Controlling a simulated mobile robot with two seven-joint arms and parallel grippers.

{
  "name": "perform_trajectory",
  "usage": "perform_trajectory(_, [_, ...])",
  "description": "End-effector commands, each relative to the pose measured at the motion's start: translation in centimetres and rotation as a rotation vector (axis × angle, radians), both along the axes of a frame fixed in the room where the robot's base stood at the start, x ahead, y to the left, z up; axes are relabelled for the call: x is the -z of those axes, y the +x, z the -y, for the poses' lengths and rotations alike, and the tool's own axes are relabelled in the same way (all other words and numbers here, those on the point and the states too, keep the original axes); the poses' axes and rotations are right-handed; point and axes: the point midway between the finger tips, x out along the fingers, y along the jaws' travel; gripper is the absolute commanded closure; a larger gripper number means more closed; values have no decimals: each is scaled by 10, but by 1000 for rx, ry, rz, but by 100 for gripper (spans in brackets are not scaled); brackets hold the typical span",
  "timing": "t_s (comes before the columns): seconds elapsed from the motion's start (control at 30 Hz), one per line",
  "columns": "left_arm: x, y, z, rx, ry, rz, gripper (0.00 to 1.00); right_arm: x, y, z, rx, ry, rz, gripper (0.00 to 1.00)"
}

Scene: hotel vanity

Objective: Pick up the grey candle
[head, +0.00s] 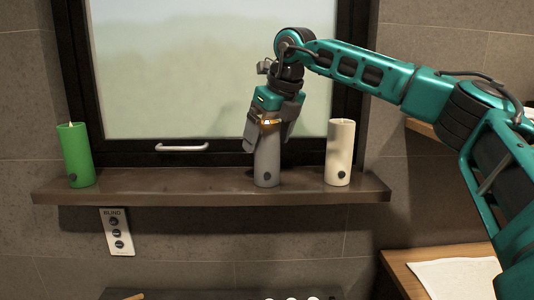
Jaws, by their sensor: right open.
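The grey candle (267,170) stands upright on a brown shelf (130,188) under the window. It is a cylinder with a dark round mark near its base. My right gripper (265,143) points down from above, with its fingers on either side of the candle's upper part. The gripper is open. A glowing orange spot shows between the fingers at the candle's top, and the gripper hides part of the candle there. I cannot tell whether a finger touches it. My left gripper is not in view.
A white candle (340,155) stands close to the right on the shelf, and a green candle (75,155) stands at the far left. Behind is a window with a handle (182,147). A blind switch panel (117,232) hangs below. A wooden surface with a white cloth (455,280) is lower right.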

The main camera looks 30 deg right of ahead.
Motion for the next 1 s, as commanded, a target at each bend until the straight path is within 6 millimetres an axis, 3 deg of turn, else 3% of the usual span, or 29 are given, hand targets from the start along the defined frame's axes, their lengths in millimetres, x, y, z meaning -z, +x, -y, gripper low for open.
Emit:
perform_trajectory(0.33, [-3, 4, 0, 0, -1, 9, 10, 7, 3, -1, 0, 0, 1, 11])
perform_trajectory(1.0, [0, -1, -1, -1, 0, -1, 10, 6, 3, -1, 0, 0, 2, 73])
